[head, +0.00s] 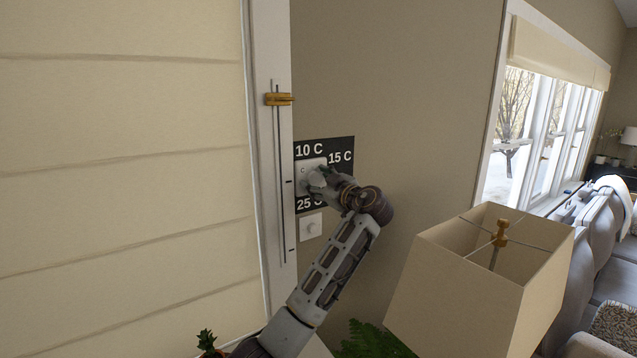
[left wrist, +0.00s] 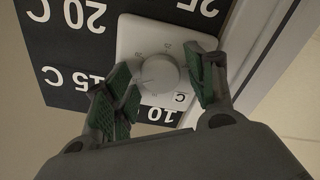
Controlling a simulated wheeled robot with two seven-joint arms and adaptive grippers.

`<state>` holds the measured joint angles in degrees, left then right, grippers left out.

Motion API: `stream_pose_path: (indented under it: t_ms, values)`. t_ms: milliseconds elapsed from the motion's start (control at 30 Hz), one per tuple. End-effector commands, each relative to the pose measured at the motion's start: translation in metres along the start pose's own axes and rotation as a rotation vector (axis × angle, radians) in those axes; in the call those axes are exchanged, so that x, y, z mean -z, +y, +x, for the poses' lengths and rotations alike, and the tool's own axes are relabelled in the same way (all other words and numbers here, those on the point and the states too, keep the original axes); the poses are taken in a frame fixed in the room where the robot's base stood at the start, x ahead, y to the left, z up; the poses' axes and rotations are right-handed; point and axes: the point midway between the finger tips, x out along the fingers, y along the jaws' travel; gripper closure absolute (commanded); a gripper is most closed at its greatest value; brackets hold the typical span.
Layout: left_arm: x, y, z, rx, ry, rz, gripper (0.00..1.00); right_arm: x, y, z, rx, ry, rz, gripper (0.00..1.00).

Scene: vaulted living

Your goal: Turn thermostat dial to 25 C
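The thermostat is a white square plate (left wrist: 133,30) with a round pale dial (left wrist: 158,73), on a black sign (head: 342,145) on the wall. In the head view 10 C, 15 C and 25 C are readable, and my arm covers part of the sign. The left wrist view shows the labels turned over, with 20 C clear. My left gripper (head: 317,181) is at the thermostat. In the left wrist view its green-padded fingers (left wrist: 163,80) are spread on either side of the dial; I cannot tell whether they touch it. The dial's setting is unclear. My right gripper is not in view.
A white switch plate (head: 311,226) is below the sign. A slider rail with a brass knob (head: 279,99) runs down the white frame at left. A beige lampshade (head: 470,285) stands at lower right, with a green plant (head: 372,342) beside it. The wall right of the sign is bare.

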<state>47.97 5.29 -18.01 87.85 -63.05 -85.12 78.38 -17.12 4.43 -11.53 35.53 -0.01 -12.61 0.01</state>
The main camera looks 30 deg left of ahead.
Motion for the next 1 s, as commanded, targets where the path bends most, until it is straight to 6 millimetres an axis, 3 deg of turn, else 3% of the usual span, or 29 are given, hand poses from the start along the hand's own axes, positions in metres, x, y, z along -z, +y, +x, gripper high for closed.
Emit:
stream_pose_path:
  t_ms: [33, 267, 667, 1000]
  values:
    - [0.000, 0.000, 0.000, 0.000, 0.000, 0.000, 0.56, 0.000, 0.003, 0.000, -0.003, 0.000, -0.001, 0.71]
    - [0.000, 0.000, 0.000, 0.000, 0.000, 0.000, 0.85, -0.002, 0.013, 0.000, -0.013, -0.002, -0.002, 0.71]
    - [-0.001, 0.000, -0.001, 0.000, -0.001, 0.040, 0.85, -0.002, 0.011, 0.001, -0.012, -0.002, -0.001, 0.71]
    - [-0.001, -0.001, -0.001, 0.000, -0.002, 0.197, 0.85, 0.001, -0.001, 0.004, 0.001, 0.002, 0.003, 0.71]
